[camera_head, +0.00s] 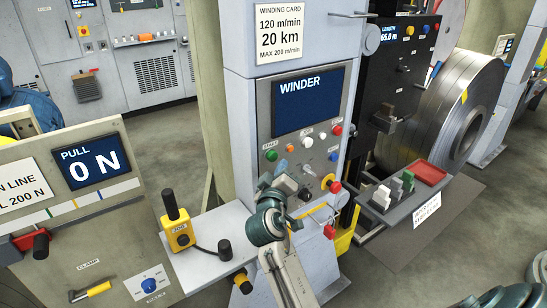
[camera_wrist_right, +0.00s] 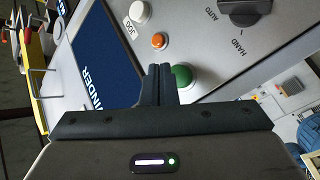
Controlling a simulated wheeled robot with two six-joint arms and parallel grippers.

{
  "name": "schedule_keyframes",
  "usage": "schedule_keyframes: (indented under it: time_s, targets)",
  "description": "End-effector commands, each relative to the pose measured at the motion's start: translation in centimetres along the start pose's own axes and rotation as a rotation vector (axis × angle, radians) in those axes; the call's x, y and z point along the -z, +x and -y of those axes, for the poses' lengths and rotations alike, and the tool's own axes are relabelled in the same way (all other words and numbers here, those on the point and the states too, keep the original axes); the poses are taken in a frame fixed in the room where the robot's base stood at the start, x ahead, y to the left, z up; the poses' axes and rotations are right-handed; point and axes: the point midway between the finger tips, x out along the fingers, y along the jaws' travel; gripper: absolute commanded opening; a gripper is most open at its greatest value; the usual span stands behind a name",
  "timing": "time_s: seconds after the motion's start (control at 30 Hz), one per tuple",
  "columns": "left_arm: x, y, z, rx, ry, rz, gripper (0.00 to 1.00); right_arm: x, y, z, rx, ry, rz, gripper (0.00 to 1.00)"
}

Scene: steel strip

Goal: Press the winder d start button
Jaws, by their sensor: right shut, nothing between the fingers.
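The winder panel (camera_head: 265,105) carries a dark screen reading WINDER (camera_head: 307,100). Below the screen at the left is a green button (camera_head: 271,155) with a small label that appears to read START. My right gripper (camera_head: 267,181) is just below this button in the head view. In the right wrist view, the shut, empty fingers (camera_wrist_right: 158,68) point at the panel right beside the green button (camera_wrist_right: 183,76), covering part of its edge. I cannot tell whether they touch it. My left gripper is not in view.
Near the green button are an orange button (camera_wrist_right: 158,40), a white JOG button (camera_wrist_right: 140,12) and a black HAND/AUTO switch (camera_wrist_right: 245,10). A red button (camera_head: 337,130) is farther right. A yellow jog box (camera_head: 178,232) stands on the shelf at lower left. A steel coil (camera_head: 435,115) stands right.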

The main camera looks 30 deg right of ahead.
Motion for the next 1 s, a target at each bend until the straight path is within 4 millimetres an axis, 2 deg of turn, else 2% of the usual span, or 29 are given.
schedule_keyframes:
  time_s: [0.4, 1.0]
  targets:
    - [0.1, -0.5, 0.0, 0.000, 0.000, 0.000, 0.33, -1.8, -2.5, -1.9, 0.000, -0.001, 0.000, 0.00]
    - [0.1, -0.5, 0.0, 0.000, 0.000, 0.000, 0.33, -1.9, -2.6, -1.9, 0.000, 0.000, 0.000, 0.00]
